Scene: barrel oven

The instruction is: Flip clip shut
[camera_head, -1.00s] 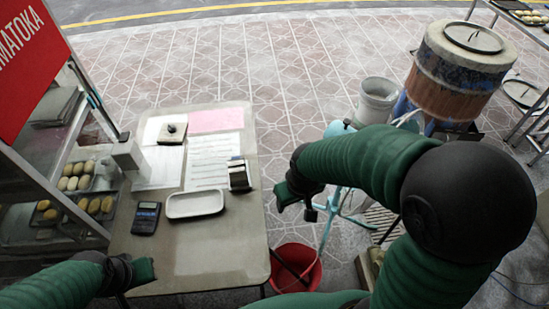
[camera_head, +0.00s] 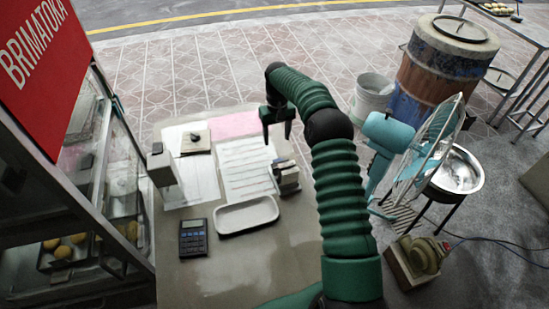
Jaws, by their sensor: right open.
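My right gripper (camera_head: 277,138) is open and empty, pointing down above the right side of the table's far part, over the papers' edge. A small dark and pale box-like item (camera_head: 286,178) stands on the table just nearer than the gripper, apart from it. A small pad with a black knob-like piece (camera_head: 196,138) lies on the papers to the left. I cannot tell which of these is the clip, or whether a clip is open. My left gripper is out of view.
The table (camera_head: 200,280) holds a white tray (camera_head: 247,215), a calculator (camera_head: 193,238), white papers (camera_head: 245,170) and a pink sheet (camera_head: 232,124). A glass cabinet (camera_head: 105,200) stands at the left. A teal fan (camera_head: 425,150) stands at the right.

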